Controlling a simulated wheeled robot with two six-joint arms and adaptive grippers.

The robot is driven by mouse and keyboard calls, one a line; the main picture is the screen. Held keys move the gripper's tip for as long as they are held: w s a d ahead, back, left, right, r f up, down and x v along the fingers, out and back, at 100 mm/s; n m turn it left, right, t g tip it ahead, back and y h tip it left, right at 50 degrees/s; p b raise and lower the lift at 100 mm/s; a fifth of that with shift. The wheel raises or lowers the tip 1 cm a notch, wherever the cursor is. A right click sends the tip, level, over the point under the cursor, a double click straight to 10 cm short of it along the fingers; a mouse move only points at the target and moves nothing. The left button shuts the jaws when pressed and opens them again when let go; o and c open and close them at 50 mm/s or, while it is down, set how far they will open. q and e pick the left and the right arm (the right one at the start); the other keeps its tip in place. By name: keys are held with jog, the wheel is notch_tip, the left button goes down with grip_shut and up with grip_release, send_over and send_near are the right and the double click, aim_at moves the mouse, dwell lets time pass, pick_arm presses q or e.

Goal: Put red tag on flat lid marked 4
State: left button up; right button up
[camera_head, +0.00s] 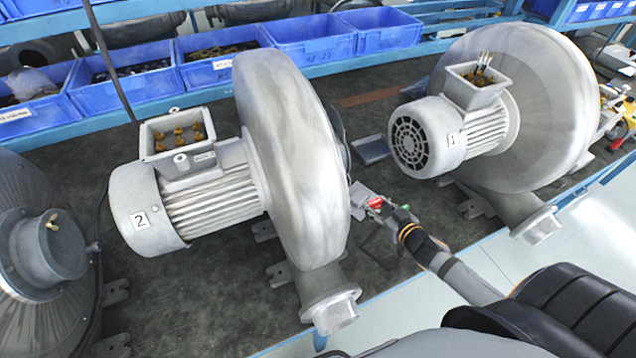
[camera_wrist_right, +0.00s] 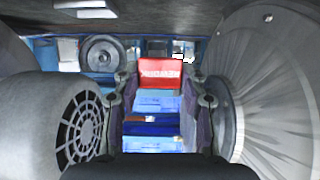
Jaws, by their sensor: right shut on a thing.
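The red tag (camera_head: 375,203) is in my right gripper (camera_head: 385,207), held between the two blowers. In the right wrist view the red tag (camera_wrist_right: 160,72) is between the fingertips of the right gripper (camera_wrist_right: 160,95), which are closed on it. A flat grey plate (camera_head: 370,150) lies on the bench beyond the gripper, left of blower 1; I cannot read any mark on it. A light grey piece (camera_head: 361,194) shows close beside the tag; I cannot tell whether it is a lid. No mark 4 is readable. My left gripper is out of view.
Blower 2 (camera_head: 290,150) stands left of the gripper, and blower 1 (camera_head: 535,100) stands to the right, both with open terminal boxes. Another blower (camera_head: 45,260) is at the left edge. Blue bins (camera_head: 300,40) line the back.

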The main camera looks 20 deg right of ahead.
jog(key=shift+w+d+f, duration=0.1)
jog(key=shift+w+d, duration=0.05)
jog(key=w+f+b, duration=0.1)
jog(key=b, duration=0.1)
jog(key=d+f+b, duration=0.1)
jog(key=b, duration=0.1)
jog(key=shift+w, duration=0.35)
jog(key=d+b+x, duration=0.2)
jog(key=b+x, duration=0.5)
jog(key=b, duration=0.3)
send_over(361, 199)
jog(key=s, duration=0.1)
notch_tip(361, 199, down, 4)
jog(key=shift+f, duration=0.1)
jog(key=shift+w+f, duration=0.2)
jog(key=shift+w, duration=0.15)
jog(key=shift+w+d+f+b, duration=0.1)
jog(key=shift+w+f+b, duration=0.1)
jog(key=shift+f, duration=0.7)
jog(key=shift+w+d+f+b, duration=0.1)
jog(key=shift+f+b, duration=0.1)
jog(key=shift+f, duration=0.75)
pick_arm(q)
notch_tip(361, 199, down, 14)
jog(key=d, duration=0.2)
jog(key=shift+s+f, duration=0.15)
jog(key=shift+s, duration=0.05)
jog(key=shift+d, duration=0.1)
pick_arm(e)
jog(key=shift+s+a, duration=0.1)
